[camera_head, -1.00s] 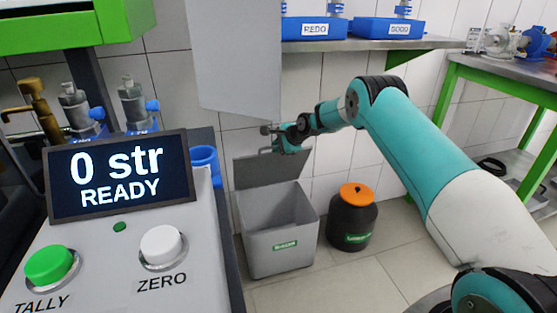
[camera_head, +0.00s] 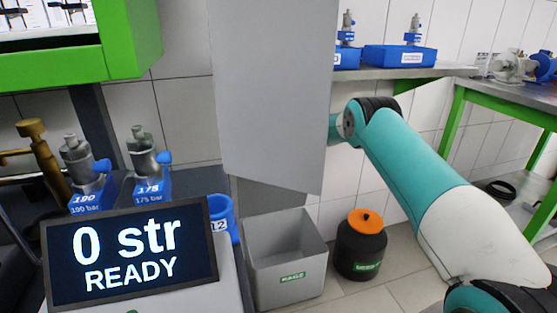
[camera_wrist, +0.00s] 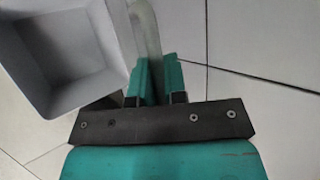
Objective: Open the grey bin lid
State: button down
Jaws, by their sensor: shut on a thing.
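The grey bin (camera_head: 288,272) stands on the floor with its top open, a green label on its front. Its lid (camera_head: 262,199) is raised at the back; only a lower strip shows beneath a hanging grey panel. In the wrist view, the open bin (camera_wrist: 62,55) is at upper left. My gripper (camera_wrist: 158,82) is shut on a narrow, curved grey piece (camera_wrist: 146,32) between its teal fingers, apparently the lid's edge or handle. In the head view, my gripper is hidden behind the panel.
The large grey panel (camera_head: 270,90) blocks the view above the bin. A black container with an orange cap (camera_head: 362,245) stands right of the bin. The console (camera_head: 130,255) is at front left. Floor tiles in front of the container are clear.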

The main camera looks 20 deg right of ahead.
jog(key=c, duration=1.3)
grip_release()
jog(key=shift+a+f, duration=0.15)
jog(key=shift+a, duration=0.25)
jog(key=shift+o, duration=0.6)
jog(key=shift+d, duration=0.1)
jog(key=shift+s+d, duration=0.1)
jog(key=shift+d, duration=0.25)
jog(key=p+v, duration=0.3)
jog(key=v, duration=1.4)
jog(key=shift+s, duration=0.15)
